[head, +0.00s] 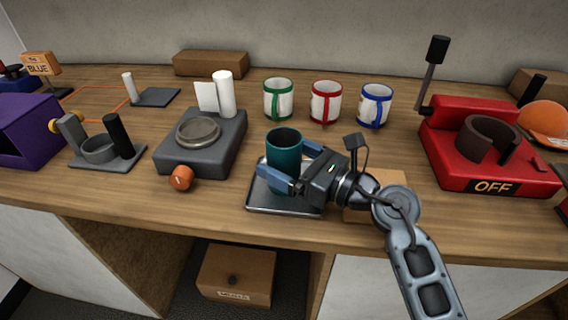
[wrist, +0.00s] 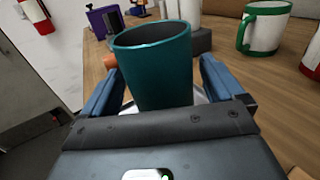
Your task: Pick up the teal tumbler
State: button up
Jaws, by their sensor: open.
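The teal tumbler (head: 284,165) stands upright on a small metal tray (head: 262,200) near the front of the wooden counter. My gripper (head: 290,168) is open, with one blue finger on the near side of the tumbler and the other on the far side. In the wrist view the tumbler (wrist: 155,65) rises between the two fingers, and my gripper (wrist: 158,85) shows a gap beside it. Its open top looks empty, and its lower part is hidden behind the gripper body in the wrist view.
Green (head: 278,100), red (head: 326,102) and blue (head: 375,105) trimmed mugs stand behind the tumbler. A grey burner-like device (head: 202,140) with an orange knob is to the left. A red machine (head: 455,150) marked OFF is to the right. The counter's front edge is close.

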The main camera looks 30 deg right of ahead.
jog(key=shift+x, duration=1.25)
jog(key=shift+c, duration=0.4)
jog(key=c, duration=1.1)
